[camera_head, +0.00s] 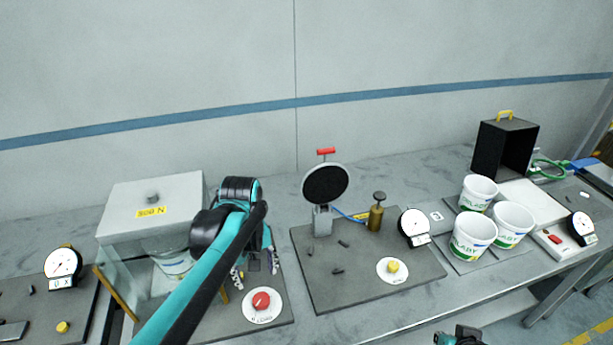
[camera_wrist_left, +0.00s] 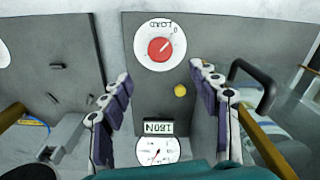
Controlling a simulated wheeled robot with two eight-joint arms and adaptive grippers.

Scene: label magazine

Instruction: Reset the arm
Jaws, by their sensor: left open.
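My left arm comes in from the bottom left of the head view. My left gripper (camera_head: 254,270) is open and empty, pointing down beside the red knob (camera_head: 261,300) on its white dial plate. In the left wrist view the two fingers (camera_wrist_left: 160,75) stand wide apart with nothing between them but the grey base plate (camera_wrist_left: 150,100) below. The red knob (camera_wrist_left: 160,47) and a small yellow button (camera_wrist_left: 180,90) show past the fingertips. Only a bit of my right arm shows at the bottom edge of the head view; its gripper fingers are not seen.
A glass-fronted cabinet (camera_head: 161,190) stands behind my left arm, with a white tub (camera_head: 170,262) inside. To the right are a plate with a round black disc (camera_head: 325,184) and a dial gauge (camera_head: 414,224). Several white tubs (camera_head: 472,237) and a black box (camera_head: 505,148) stand farther right.

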